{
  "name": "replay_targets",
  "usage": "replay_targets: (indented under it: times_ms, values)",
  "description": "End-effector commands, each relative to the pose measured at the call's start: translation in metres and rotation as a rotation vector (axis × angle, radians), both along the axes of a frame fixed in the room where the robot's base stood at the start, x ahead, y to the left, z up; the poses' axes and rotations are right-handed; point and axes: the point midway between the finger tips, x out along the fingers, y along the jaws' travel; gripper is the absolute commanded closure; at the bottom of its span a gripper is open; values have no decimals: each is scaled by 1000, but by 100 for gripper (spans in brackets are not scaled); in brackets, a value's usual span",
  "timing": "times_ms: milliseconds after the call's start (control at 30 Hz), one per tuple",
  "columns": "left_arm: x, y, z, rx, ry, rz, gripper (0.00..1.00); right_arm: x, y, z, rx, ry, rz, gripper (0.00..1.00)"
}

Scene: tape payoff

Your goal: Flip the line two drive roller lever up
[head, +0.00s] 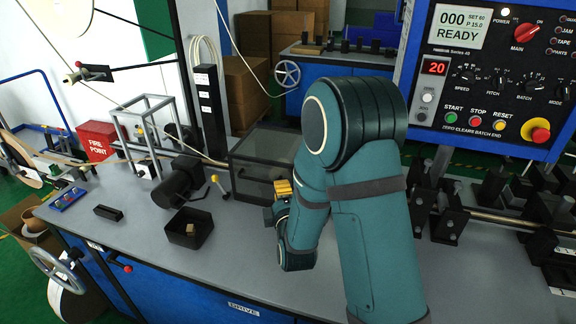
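A small lever-like part with a yellow tip (216,180) stands on the grey bench beside a black motor-like cylinder (180,182). I cannot tell from this view whether it is the line two drive roller lever. My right arm reaches in from the lower right and bends down over the bench. Its gripper end (276,208) is dark and mostly hidden behind the wrist, with a yellow block-like part (283,188) showing at it. I cannot tell whether its fingers are open or touching anything. My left gripper is not in view.
A dark lidded box (262,157) stands just behind my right wrist. An open black tray (190,228) with a small tan block lies left of it. A control panel (490,75) reads READY. A handwheel (58,270) and red-knobbed lever (127,268) are at the front left.

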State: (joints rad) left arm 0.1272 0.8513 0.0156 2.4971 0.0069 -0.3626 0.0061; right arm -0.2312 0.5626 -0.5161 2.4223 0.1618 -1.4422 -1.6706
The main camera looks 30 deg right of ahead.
Motion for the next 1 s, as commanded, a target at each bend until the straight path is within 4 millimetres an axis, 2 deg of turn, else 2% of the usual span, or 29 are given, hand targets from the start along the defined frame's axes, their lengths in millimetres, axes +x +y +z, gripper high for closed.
replay_targets:
  times_ms: [300, 433, 567, 933, 1000]
  values:
    - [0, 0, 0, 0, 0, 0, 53, 1, 0, 0, 1, 1, 0, 100]
    - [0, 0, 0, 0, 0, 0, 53, 9, -4, 0, 1, 0, 0, 100]
    - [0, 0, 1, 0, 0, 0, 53, 27, -11, 0, 0, -2, -1, 100]
    - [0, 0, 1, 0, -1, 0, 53, 94, -37, 0, 1, -1, 0, 100]
    - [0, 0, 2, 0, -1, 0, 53, 86, -47, -1, 3, 2, -4, 100]
